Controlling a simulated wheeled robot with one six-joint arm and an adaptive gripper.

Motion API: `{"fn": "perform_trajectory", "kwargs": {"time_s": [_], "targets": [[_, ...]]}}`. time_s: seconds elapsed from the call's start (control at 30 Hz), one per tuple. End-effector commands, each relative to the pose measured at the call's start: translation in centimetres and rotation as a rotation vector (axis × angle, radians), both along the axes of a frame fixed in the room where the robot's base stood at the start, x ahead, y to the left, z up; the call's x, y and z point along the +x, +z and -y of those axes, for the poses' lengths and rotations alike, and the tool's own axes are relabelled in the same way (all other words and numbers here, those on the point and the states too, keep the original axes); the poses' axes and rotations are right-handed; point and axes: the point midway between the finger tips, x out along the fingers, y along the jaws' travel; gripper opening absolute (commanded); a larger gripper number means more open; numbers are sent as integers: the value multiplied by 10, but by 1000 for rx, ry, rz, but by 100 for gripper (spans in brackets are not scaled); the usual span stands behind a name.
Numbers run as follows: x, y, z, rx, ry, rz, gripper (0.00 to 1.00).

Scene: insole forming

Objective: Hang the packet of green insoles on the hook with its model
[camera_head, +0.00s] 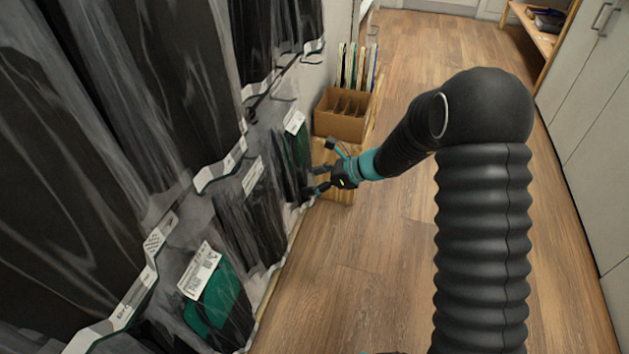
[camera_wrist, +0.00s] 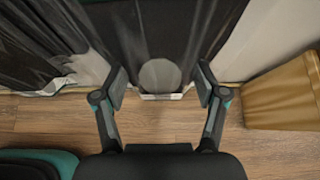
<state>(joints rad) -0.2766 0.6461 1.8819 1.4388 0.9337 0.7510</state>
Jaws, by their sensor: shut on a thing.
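My gripper (camera_head: 314,181) is at the wall of hanging packets, its fingers closed on the edge of a clear packet. The packet of green insoles (camera_head: 303,148) at this spot shows a dark green strip and a white label (camera_head: 294,122) at its top. In the wrist view my fingers (camera_wrist: 161,86) stand on either side of a dark, glossy packet (camera_wrist: 160,30) with a pale round spot; its green does not show there. Another packet with green insoles (camera_head: 213,303) and a white label hangs at the lower left. I cannot tell which hook bears the held packet.
Dark packets (camera_head: 250,222) hang beside it, and larger dark ones (camera_head: 120,90) fill the left, with hooks (camera_head: 284,98) between. A cardboard box with dividers (camera_head: 342,116) stands just behind my gripper. The wooden floor (camera_head: 385,270) to the right is clear, bounded by pale cabinets (camera_head: 600,140).

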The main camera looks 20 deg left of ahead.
Motion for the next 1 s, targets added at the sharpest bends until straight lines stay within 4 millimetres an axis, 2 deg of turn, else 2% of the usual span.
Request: {"fn": "perform_trajectory", "kwargs": {"time_s": [0.17, 0.2, 0.3, 0.73, 0.87, 1.0], "targets": [[0, 0, 0, 0, 0, 0, 34], [0, 0, 0, 0, 0, 0, 74], [0, 0, 0, 0, 0, 0, 99], [0, 2, 3, 0, -1, 1, 100], [0, 11, 16, 1, -2, 1, 100], [0, 25, 39, 1, -4, 3, 100]]}}
